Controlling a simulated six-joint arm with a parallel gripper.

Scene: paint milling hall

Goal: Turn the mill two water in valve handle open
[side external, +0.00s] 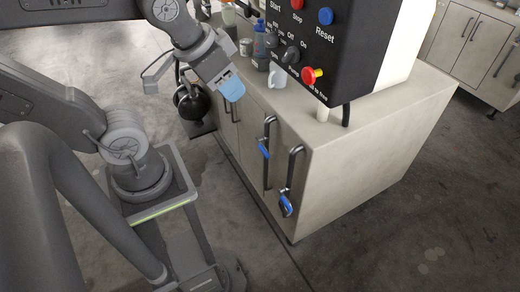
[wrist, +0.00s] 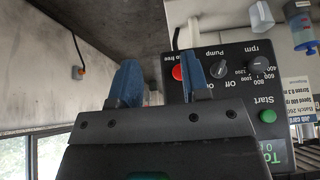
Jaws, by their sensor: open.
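Two blue valve handles show on dark pipes at the cabinet front in the side view: one upper left (side external: 263,148) and one lower right (side external: 286,205). I see no readable label telling which is mill two water in. Both handles hang steeply downward, roughly along their pipes. My gripper (side external: 231,88) is up and to the left of both handles, apart from them, near the cabinet's top edge. Its blue fingers are apart and empty in the wrist view (wrist: 160,80). Neither valve handle shows in the wrist view.
A black control box (side external: 335,45) with a red knob (side external: 312,75) stands on the cabinet top (side external: 375,115); it appears upside down in the wrist view (wrist: 225,90). The floor before the handles is clear.

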